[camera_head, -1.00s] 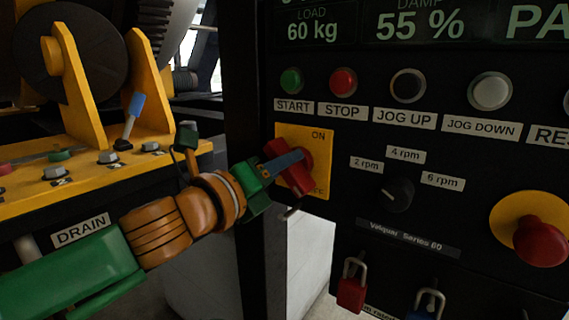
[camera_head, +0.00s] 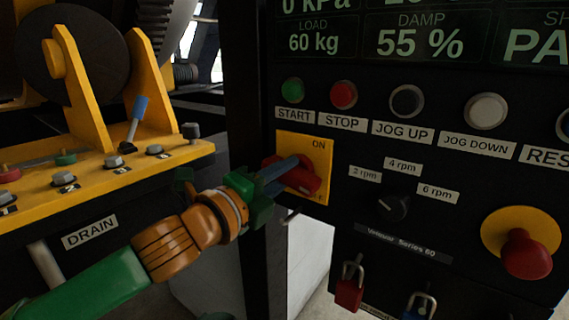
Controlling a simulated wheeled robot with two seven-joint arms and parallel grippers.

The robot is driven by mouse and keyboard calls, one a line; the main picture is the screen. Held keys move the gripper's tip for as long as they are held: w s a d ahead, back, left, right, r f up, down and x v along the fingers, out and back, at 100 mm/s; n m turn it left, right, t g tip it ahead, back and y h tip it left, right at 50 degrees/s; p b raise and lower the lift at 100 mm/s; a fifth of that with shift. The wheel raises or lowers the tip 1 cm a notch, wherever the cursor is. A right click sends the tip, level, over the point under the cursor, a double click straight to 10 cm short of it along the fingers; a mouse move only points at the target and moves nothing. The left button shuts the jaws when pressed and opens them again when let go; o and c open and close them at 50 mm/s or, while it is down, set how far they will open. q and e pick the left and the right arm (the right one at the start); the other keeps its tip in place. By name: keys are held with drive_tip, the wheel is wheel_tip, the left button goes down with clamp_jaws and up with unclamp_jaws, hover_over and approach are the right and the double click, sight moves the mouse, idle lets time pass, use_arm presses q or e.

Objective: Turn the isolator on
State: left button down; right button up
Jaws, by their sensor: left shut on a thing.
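The isolator is a red rotary handle (camera_head: 309,182) on a yellow plate (camera_head: 318,146) at the left of the black control panel. The plate reads ON at its top right; the lower label is mostly hidden. The handle lies nearly level, tilted slightly down to the right. My left gripper (camera_head: 290,168), with blue-grey fingers and a green body, comes from the lower left and is shut on the handle. The fingers cover part of the handle's middle. My right gripper is not in view.
START (camera_head: 292,90) and STOP (camera_head: 343,95) buttons sit just above the plate. A black speed knob (camera_head: 392,207) and a red emergency button (camera_head: 526,254) are to the right. Red (camera_head: 349,289) and blue (camera_head: 420,306) padlocks hang below. A yellow frame with a blue-tipped lever (camera_head: 138,108) stands left.

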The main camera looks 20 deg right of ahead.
use_arm(q)
drive_tip(key=n+p, duration=0.2)
drive_tip(key=n, duration=0.3)
drive_tip(key=shift+n, duration=0.3)
drive_tip(key=n+p, duration=0.1)
drive_tip(key=n, duration=0.1)
drive_tip(key=n+p, duration=0.1)
drive_tip(key=n, duration=0.2)
drive_tip(key=shift+s+f, duration=0.1)
drive_tip(key=shift+f, duration=0.1)
drive_tip(key=shift+n, duration=0.5)
drive_tip(key=c, duration=0.6)
unclamp_jaws()
drive_tip(key=shift+c, duration=0.2)
drive_tip(key=shift+d+f, duration=0.1)
